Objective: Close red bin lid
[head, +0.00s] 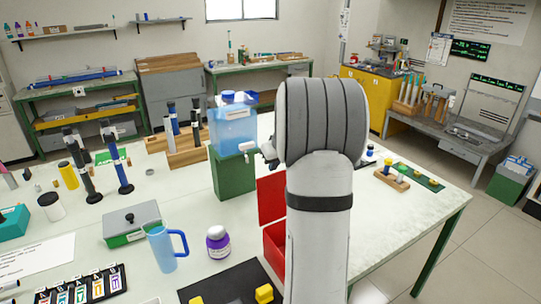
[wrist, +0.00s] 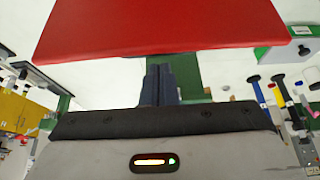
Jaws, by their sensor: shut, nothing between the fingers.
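The red bin (head: 275,246) stands on the white table, partly hidden behind my arm in the head view. Its red lid (head: 270,198) is open and stands up at the back of the bin. In the wrist view a broad red panel, seemingly the lid (wrist: 165,25), fills the top of the picture. My gripper (wrist: 160,70) is shut and empty, with its dark fingertips pointing toward the red panel's lower edge. I cannot tell whether they touch it.
A blue water container (head: 232,128) sits on a green block (head: 234,175) behind the bin. A purple-labelled jar (head: 218,243), a blue mug (head: 163,249) and a black tray (head: 222,287) are left of the bin. A wooden block with pegs (head: 392,178) stands to the right.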

